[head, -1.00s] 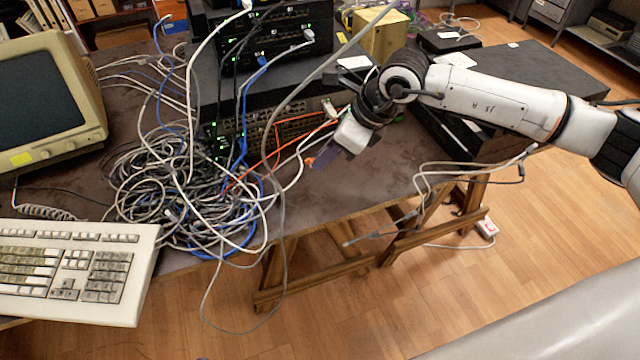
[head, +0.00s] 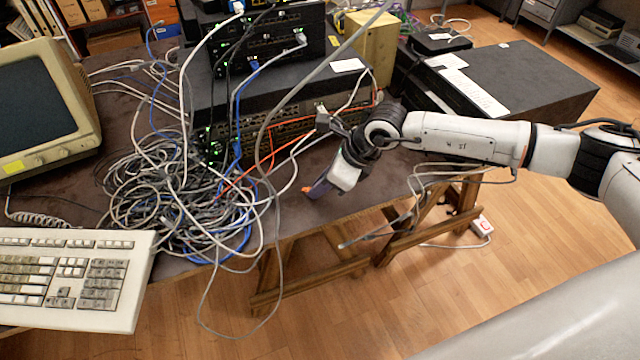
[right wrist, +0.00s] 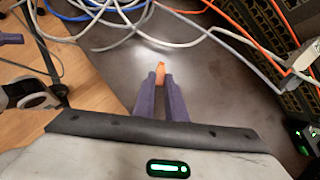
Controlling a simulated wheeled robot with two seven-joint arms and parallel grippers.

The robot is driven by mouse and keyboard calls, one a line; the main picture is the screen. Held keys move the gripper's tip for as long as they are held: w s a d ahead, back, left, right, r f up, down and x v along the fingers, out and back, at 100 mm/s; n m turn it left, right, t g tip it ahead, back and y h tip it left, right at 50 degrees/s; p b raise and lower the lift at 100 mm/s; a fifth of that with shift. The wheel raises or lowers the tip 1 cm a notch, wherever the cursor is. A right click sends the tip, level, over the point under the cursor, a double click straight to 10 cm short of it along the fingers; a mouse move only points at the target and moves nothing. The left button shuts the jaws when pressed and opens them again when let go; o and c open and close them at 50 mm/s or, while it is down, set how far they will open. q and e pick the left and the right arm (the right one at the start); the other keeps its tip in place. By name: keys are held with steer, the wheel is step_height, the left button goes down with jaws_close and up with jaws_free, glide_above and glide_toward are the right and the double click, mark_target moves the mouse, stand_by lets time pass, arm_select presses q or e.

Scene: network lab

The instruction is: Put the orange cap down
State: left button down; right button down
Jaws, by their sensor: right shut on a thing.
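The orange cap (head: 306,189) is a small piece at the tips of my right gripper (head: 317,187), over the bare table front, right of the cable tangle. In the right wrist view, the cap (right wrist: 161,71) sticks out beyond the two purple fingers of the right gripper (right wrist: 161,83), which are shut on it. The fingers hide its near part. The cap is low over the dark tabletop (right wrist: 115,75); I cannot tell whether it touches.
A large cable tangle (head: 165,195) lies left of the cap. A rack of switches (head: 270,95) with plugged cables stands behind it. An orange cable (head: 258,172) runs close by. The table's front edge is near; loose cables hang past it.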

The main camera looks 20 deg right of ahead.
steer(key=shift+f, duration=0.25)
steer(key=c, duration=1.8)
jaws_free()
steer(key=shift+r, duration=0.1)
